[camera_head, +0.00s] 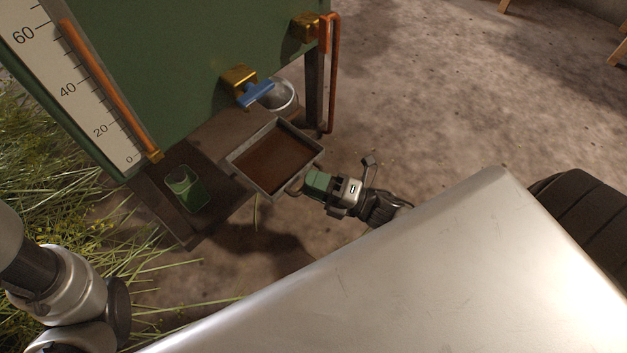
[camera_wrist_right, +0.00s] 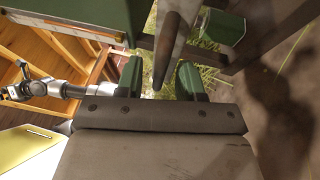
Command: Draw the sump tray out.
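The sump tray (camera_head: 275,160) is a shallow metal tray with a brown inside. It juts out past the brown shelf under the green tank, and its near edge carries a handle (camera_head: 295,189). My right gripper (camera_head: 313,187), with green fingers, is at the handle. In the right wrist view, the two fingers (camera_wrist_right: 160,82) stand apart, with a tapered brown bar between them and gaps seemingly on both sides. My left arm shows at lower left in the head view, its gripper out of frame; what looks like its end shows small in the wrist view (camera_wrist_right: 14,92).
The green tank (camera_head: 180,60) rises above.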

